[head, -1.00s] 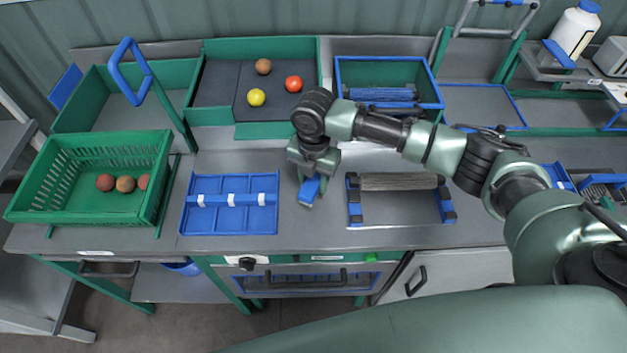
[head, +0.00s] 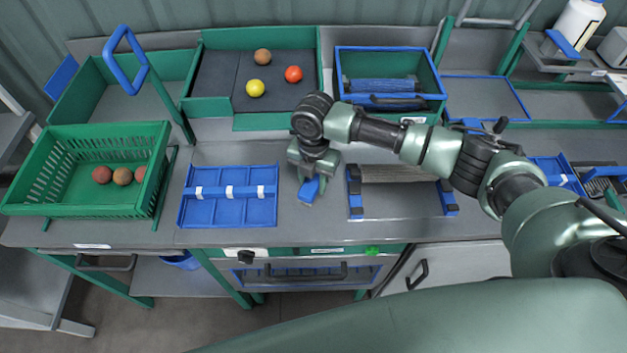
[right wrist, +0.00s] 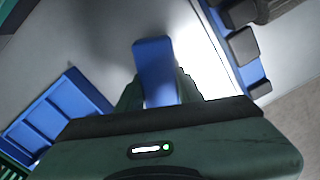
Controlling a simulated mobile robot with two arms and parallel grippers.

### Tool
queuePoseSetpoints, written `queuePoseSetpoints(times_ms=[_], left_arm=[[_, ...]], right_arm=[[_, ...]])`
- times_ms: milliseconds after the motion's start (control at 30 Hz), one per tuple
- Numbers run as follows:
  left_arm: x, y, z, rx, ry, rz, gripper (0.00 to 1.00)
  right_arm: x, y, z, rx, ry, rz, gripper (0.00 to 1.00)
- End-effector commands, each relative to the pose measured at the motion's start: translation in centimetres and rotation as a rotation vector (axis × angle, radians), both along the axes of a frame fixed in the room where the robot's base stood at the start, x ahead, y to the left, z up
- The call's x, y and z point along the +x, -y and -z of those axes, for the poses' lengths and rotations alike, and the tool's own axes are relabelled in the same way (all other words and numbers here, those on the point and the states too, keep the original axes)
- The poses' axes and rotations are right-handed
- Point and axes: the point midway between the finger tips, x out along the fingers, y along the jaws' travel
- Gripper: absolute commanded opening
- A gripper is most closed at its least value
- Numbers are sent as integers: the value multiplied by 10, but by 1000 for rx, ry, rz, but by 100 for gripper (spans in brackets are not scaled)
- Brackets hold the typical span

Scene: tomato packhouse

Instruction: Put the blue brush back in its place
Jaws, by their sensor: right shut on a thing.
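My right gripper (head: 309,180) is shut on the blue brush (head: 309,190), of which only a plain blue block-shaped part shows. It points down over the grey bench, between a blue divided tray and a frame with a grey roller. In the right wrist view the blue brush (right wrist: 154,70) stands out from between the fingers. Its bristles are not visible, and I cannot tell whether it touches the bench. My left gripper is not in view.
The blue divided tray (head: 228,222) lies left, the roller frame (head: 355,195) right. Behind stand a green tray (head: 207,107) with three round fruits and a blue-rimmed bin (head: 433,75) holding blue rolls. A green crate (head: 90,209) stands far left.

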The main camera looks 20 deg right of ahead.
Motion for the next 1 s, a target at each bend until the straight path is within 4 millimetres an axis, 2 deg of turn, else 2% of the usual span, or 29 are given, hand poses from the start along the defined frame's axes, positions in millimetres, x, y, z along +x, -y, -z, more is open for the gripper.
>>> queuePoseSetpoints(times_ms=[567, 600, 667, 900, 967, 1000], left_arm=[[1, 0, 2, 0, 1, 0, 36], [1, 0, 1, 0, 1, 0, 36], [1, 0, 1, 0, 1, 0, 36], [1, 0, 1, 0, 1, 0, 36], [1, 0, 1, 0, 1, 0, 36], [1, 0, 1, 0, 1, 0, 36]], right_arm=[[0, 0, 9, 1, 1, 0, 0], [0, 0, 9, 1, 1, 0, 44], [0, 0, 9, 1, 1, 0, 61], [0, 0, 9, 1, 1, 0, 61], [0, 0, 9, 0, 0, 0, 47], [0, 0, 9, 0, 0, 0, 47]])
